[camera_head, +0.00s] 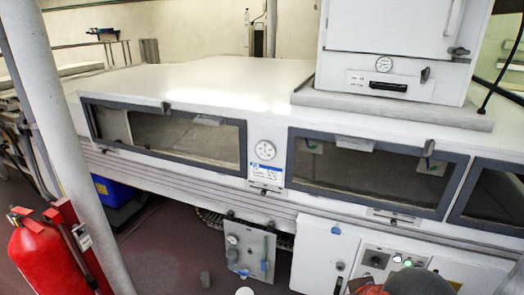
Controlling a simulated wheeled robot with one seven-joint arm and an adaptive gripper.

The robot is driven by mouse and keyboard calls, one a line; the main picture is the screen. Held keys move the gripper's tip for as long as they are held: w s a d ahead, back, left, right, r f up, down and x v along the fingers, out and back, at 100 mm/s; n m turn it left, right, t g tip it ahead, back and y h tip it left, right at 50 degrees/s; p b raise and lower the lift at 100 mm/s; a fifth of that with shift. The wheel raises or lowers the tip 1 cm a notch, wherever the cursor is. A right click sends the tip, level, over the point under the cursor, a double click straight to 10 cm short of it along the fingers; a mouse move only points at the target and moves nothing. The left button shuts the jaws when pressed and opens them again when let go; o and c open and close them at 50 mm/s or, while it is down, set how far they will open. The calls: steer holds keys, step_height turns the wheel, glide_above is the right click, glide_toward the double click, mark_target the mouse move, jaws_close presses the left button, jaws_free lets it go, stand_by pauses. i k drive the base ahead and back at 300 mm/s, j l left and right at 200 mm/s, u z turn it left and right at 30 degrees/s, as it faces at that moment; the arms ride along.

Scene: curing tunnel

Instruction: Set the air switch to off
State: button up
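No part is clearly labelled as the air switch. A grey plate (252,250) hangs below the tunnel at lower centre. It carries a small gauge (232,239), a blue upright strip or handle (265,252) and small fittings. To its right, a control panel (400,255) on the white cabinet has a dark rotary knob (375,259) and small lit green lamps (397,259). The settings of these controls are too small to read. My gripper's fingers are not visible. A dark rounded shape with orange parts at the bottom edge partly covers the panel; I cannot tell what it is.
The white tunnel (200,82) with framed windows spans the view. A red fire extinguisher (45,258) stands at lower left beside a pale post (58,130). A blue box (115,192) sits under the tunnel. Dark floor shows between.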

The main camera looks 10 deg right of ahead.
mark_target(375, 261)
steer(key=z, duration=1.15)
